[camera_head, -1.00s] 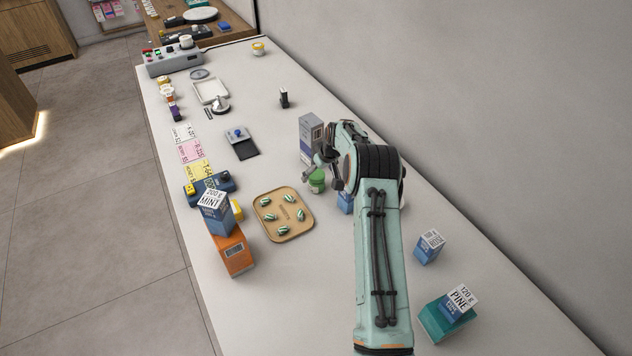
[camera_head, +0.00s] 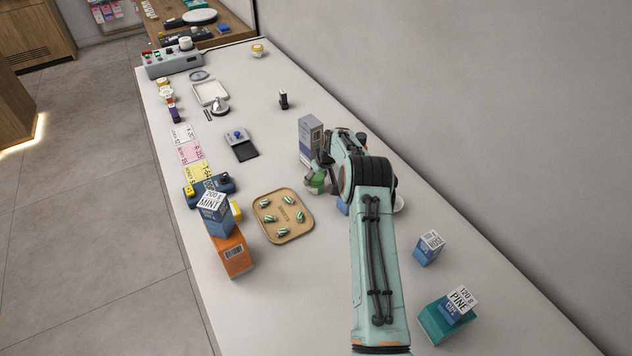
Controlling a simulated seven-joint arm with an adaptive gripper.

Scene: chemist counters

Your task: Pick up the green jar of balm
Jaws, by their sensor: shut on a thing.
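The green jar of balm (camera_head: 318,180) is in the middle of the counter, just in front of a tall grey-blue box and right of the tan tray. My gripper (camera_head: 320,177) is at the jar, its fingers around it and shut on it. The jar is partly hidden by the fingers. Whether it touches the counter or is a little above it I cannot tell. My arm reaches in from the lower right and covers the counter behind the wrist.
The tall grey-blue box (camera_head: 310,138) stands close behind the gripper. The tan tray (camera_head: 268,236) with several striped pieces lies to the left. A blue box (camera_head: 343,207) is partly hidden by my arm. Boxes marked MINT (camera_head: 214,214) and PINE (camera_head: 460,300) stand nearer.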

